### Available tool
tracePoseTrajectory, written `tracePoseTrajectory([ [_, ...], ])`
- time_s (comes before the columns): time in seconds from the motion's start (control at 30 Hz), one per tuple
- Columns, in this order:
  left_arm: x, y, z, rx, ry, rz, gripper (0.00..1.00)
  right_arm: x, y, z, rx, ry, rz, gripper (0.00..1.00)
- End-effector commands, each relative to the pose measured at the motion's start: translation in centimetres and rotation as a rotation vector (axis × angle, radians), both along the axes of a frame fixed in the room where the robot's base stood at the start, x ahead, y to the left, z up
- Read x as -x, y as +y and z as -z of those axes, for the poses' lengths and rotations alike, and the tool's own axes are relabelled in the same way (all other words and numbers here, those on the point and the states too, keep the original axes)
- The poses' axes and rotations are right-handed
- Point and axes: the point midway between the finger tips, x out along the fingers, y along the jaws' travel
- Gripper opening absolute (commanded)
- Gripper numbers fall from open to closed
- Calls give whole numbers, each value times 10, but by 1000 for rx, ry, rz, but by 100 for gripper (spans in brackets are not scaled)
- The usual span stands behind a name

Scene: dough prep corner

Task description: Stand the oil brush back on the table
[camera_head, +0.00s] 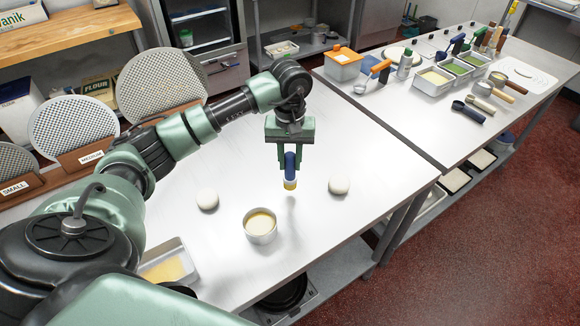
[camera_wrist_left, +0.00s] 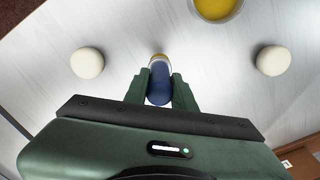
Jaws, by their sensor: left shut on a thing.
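The oil brush (camera_head: 290,172) has a blue handle and a yellowish lower end. My left gripper (camera_head: 290,158) is shut on its handle and holds it upright, bristle end down, above the steel table (camera_head: 330,231). A faint shadow lies on the table below the brush, and the brush looks apart from the surface. In the left wrist view the blue handle (camera_wrist_left: 159,84) sits between the two green fingers of the left gripper (camera_wrist_left: 160,88). My right gripper is not in view.
A round metal cup of yellow oil (camera_head: 261,225) stands just left of and nearer than the brush. Dough balls lie to the left (camera_head: 208,199) and right (camera_head: 340,185). A tray (camera_head: 168,264) stands at the near left. Perforated discs (camera_head: 160,83) line the left side.

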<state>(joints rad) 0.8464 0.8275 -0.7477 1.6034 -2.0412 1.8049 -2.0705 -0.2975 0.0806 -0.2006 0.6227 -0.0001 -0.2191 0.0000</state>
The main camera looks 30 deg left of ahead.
Motion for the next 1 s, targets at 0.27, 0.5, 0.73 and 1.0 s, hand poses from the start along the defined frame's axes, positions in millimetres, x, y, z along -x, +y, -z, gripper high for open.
tracePoseTrajectory([
  [0.27, 1, -1, 33, 1, 2, 1, 0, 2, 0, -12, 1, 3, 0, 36],
  [0.5, 0, 0, 35, 0, 0, 1, 0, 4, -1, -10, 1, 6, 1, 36],
  [0.73, 0, 0, 37, 1, 1, 1, 47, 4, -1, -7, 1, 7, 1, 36],
  [1.0, 0, 0, 36, 1, 1, 1, 47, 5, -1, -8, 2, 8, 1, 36],
])
